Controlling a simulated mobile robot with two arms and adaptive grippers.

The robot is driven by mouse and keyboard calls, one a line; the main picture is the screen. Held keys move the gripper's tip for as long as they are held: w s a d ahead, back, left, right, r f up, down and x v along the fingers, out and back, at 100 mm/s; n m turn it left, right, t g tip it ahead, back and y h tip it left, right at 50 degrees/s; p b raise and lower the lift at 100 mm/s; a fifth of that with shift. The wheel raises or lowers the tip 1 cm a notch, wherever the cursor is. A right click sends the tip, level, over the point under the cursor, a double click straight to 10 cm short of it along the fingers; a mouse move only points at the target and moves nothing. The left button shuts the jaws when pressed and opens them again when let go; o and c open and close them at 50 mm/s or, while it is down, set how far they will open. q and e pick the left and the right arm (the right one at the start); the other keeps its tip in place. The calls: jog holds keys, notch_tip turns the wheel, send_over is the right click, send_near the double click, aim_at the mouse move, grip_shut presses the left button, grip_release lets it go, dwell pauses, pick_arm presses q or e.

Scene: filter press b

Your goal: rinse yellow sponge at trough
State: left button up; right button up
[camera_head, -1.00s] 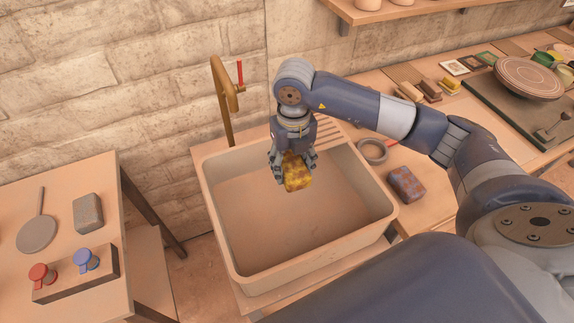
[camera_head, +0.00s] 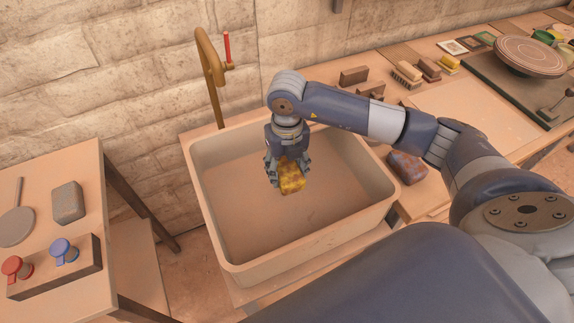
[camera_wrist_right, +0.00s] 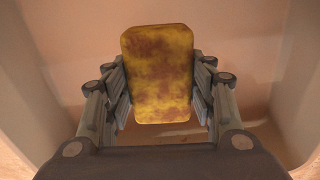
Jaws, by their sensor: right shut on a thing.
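A yellow sponge (camera_head: 292,178) with brown stains is held in my right gripper (camera_head: 287,172), whose fingers are shut on its two sides. The sponge also shows in the right wrist view (camera_wrist_right: 158,75), between the fingers of the right gripper (camera_wrist_right: 159,95). The trough (camera_head: 325,240) is a pale, deep basin. The gripper points down into it, and the sponge hangs inside the trough's outline, apart from the walls. A brass tap (camera_head: 212,75) with a red lever stands behind the trough at its back left. No water shows. My left gripper is not in view.
A side table (camera_head: 60,200) at left holds a grey block (camera_head: 68,203), a round paddle (camera_head: 17,227) and a block with red and blue knobs (camera_head: 60,268). A brownish sponge (camera_head: 407,167) lies right of the trough. Brushes (camera_head: 407,75) and a round board (camera_head: 528,56) stand farther right.

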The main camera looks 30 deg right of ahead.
aim_at(287, 168)
jog(key=shift+f+b, duration=1.85)
jog(key=shift+f, duration=1.4)
jog(key=shift+r+p, duration=3.45)
jog(key=shift+r, duration=1.85)
jog(key=shift+r+p, duration=1.4)
jog(key=shift+r, duration=0.95)
notch_tip(287, 168, up, 4)
jog(key=shift+p, duration=1.1)
